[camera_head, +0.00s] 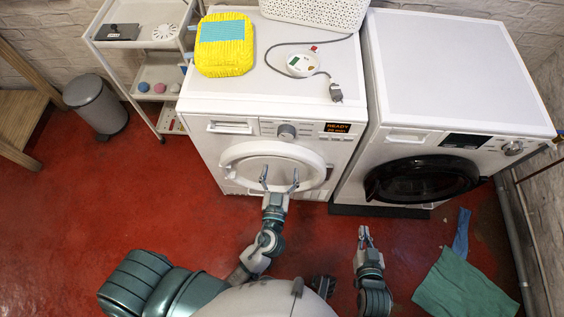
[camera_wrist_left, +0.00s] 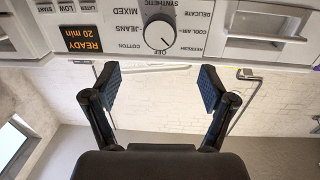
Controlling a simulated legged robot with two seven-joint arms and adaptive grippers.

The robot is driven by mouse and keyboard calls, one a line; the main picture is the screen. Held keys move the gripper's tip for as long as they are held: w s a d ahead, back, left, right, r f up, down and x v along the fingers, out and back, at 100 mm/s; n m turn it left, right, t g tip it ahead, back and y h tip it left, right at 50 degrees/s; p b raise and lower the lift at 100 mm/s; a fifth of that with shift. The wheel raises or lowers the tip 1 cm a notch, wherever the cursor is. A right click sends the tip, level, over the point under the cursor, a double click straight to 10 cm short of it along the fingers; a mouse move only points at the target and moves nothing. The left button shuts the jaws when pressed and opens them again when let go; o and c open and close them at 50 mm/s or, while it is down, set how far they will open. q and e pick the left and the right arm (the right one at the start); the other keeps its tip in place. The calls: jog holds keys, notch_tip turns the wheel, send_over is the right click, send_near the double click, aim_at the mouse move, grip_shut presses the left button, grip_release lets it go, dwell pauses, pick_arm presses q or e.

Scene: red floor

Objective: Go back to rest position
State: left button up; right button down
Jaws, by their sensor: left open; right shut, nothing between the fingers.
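My left gripper (camera_head: 280,181) is open and empty in front of the round white door (camera_head: 238,153) of the left washing machine (camera_head: 205,166). In the left wrist view its two fingers (camera_wrist_left: 160,90) are spread wide, with the control panel and the dial (camera_wrist_left: 160,32) beyond them. I cannot tell from the head view whether the fingers touch the door. My right gripper (camera_head: 365,236) is shut and empty, low over the red floor in front of the right machine (camera_head: 470,70). The display (camera_wrist_left: 81,39) reads "READY 20 min".
A bin (camera_head: 97,105) and a shelf cart (camera_head: 153,75) stand at left. Green cloth (camera_head: 464,285) lies at lower right. Red floor is clear at left.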

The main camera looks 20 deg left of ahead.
dwell(0.5)
jog(key=s+d+f+g+h+p, duration=0.1)
jog(key=s+f+g+p, duration=0.25)
jog(key=f, duration=0.45)
jog(key=s+d+f+g+h+p, duration=0.1)
jog(key=s+f+g+p, duration=0.15)
jog(key=f+p, duration=0.4)
pick_arm(q)
jog(key=s+a+f+m+g+h+p, duration=0.1)
jog(key=s+a+f+g, duration=0.3)
jog(key=s+f+g, duration=0.4)
jog(key=s+a+f+m+g+h+p, duration=0.1)
jog(key=s+a+f+m+g+h, duration=0.2)
jog(key=s+f, duration=1.5)
notch_tip(320, 180, down, 6)
jog(key=a+g, duration=0.1)
jog(key=g, duration=0.3)
jog(key=shift+g+p, duration=0.3)
jog(key=shift+g, duration=0.1)
pick_arm(e)
jog(key=s+d+f+g, duration=0.3)
jog(key=s+f+g, duration=0.1)
jog(key=s+f, duration=0.7)
jog(key=shift+s+d+g+h, duration=0.3)
jog(key=shift+s, duration=0.4)
pick_arm(q)
jog(key=shift+r, duration=0.1)
